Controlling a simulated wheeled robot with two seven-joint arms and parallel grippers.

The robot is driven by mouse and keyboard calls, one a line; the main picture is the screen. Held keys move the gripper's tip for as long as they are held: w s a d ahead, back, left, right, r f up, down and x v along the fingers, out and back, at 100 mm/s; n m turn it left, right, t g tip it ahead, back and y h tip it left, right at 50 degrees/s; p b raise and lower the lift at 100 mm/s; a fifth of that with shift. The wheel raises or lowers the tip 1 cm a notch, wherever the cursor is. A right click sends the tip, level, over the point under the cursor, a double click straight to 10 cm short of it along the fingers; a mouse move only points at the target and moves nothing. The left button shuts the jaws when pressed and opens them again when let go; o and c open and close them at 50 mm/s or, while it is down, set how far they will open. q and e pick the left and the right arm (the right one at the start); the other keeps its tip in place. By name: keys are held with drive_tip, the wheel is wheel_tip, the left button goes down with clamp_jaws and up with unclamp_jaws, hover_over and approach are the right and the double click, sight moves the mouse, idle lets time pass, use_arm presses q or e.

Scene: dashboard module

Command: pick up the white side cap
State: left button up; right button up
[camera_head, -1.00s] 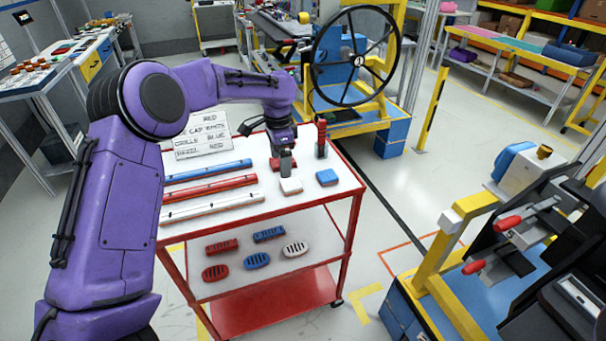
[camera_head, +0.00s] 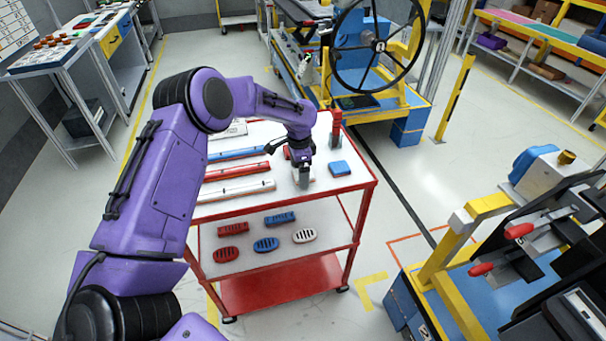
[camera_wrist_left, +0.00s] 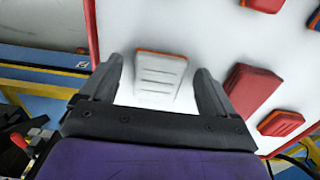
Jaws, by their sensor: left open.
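The white side cap (camera_wrist_left: 160,78) lies on the white table top and shows between my left gripper's fingers in the left wrist view. It is a small ribbed block with an orange edge. My left gripper (camera_wrist_left: 158,90) is open, with one finger on each side of the cap and a gap to each. In the head view my left gripper (camera_head: 303,182) is low over the table top and hides most of the cap. My right gripper is not in view.
A blue cap (camera_head: 339,168) lies to the right, and a red upright piece (camera_head: 336,128) stands behind. Blue, red and white bars (camera_head: 235,190) lie to the left. The lower shelf (camera_head: 275,262) holds several grilles and bezels. A yellow-framed fixture (camera_head: 440,260) stands right of the cart.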

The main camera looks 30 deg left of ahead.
use_arm(q)
drive_tip(key=shift+d, duration=0.1)
drive_tip(key=c, duration=1.1)
drive_tip(key=shift+c, duration=0.2)
